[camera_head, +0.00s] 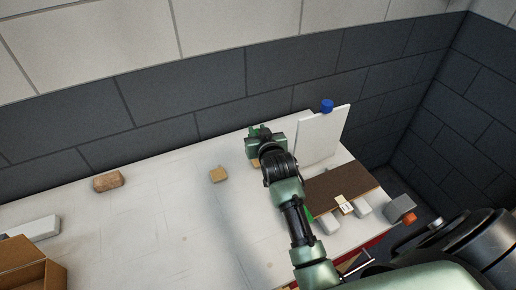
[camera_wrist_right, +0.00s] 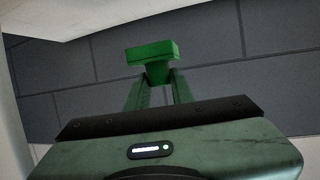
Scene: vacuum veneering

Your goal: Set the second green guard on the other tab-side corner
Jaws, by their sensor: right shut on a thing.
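My right gripper (camera_head: 262,136) is over the back of the white table, left of the upright white panel. In the wrist view its fingers (camera_wrist_right: 156,88) are shut on a bright green guard (camera_wrist_right: 152,50), held out at the tips against the dark wall. In the head view the guard is hard to tell from the green gripper. A dark brown board (camera_head: 345,186) lies on white blocks at the table's right, with a pale tab (camera_head: 344,203) at its near edge. A green sliver (camera_head: 308,214) shows at its near left corner, partly behind my arm. My left gripper is not in view.
The white panel (camera_head: 318,140) with a blue piece (camera_head: 327,105) stands behind the board. A grey block with an orange part (camera_head: 401,208) sits at right. A wooden block (camera_head: 219,175), a brown block (camera_head: 108,181) and a cardboard box (camera_head: 30,258) are left. Mid-table is mostly clear.

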